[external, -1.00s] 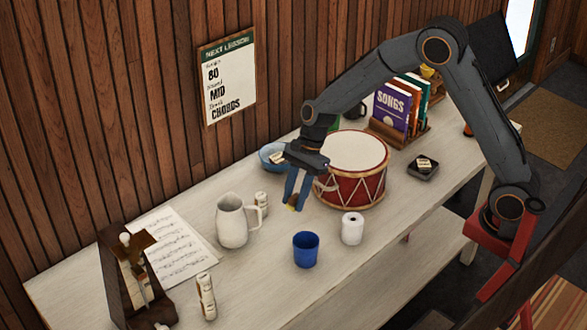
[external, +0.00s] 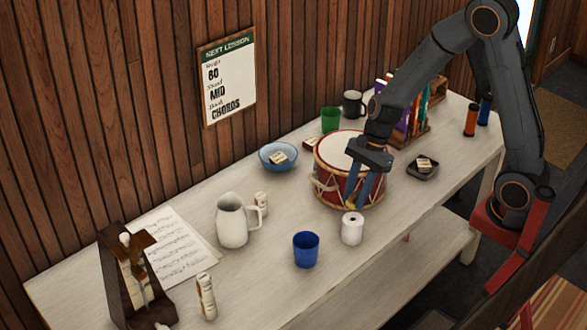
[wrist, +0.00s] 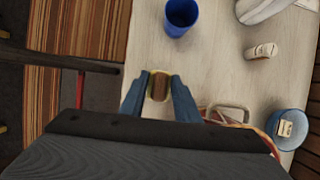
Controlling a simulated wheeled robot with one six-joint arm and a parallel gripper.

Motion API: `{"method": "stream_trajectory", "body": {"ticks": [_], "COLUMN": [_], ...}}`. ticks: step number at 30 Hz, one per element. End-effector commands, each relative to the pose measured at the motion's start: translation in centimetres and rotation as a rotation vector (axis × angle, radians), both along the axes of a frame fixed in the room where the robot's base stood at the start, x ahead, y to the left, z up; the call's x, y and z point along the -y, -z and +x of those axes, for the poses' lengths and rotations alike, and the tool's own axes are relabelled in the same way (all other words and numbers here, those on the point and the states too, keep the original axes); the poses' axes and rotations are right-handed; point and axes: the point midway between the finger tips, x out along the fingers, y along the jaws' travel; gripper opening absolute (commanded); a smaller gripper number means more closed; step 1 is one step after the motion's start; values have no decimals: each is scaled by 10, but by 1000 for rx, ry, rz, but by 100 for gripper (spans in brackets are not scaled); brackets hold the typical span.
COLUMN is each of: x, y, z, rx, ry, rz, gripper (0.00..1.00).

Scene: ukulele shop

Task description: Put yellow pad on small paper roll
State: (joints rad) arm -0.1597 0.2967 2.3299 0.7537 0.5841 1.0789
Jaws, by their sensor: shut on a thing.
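The small paper roll (external: 352,229) is white and stands upright on the table, in front of the drum. My gripper (external: 360,198) is shut on the yellow pad (external: 350,203), of which only a small yellow bit shows in the external view. The fingertips appear just above the roll in the picture, in front of the drum's side. In the wrist view the pad (wrist: 160,86), yellowish with a brown middle, sits between the blue fingers (wrist: 160,92). The roll cannot be made out there. I cannot tell the exact gap between pad and roll.
A blue cup (external: 306,250) stands left of the roll. The red drum (external: 334,185) is close behind my gripper. A white pitcher (external: 232,222) and a blue bowl (external: 279,156) stand farther left. The table in front of the roll is clear.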

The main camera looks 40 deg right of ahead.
Motion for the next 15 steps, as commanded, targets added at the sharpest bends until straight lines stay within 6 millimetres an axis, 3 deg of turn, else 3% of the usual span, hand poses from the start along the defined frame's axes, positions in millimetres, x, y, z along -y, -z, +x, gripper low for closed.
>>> {"method": "stream_trajectory", "body": {"ticks": [15], "x": [0], "y": [53], "z": [0], "rx": [0], "ry": [0], "rz": [-1], "gripper": [8]}}
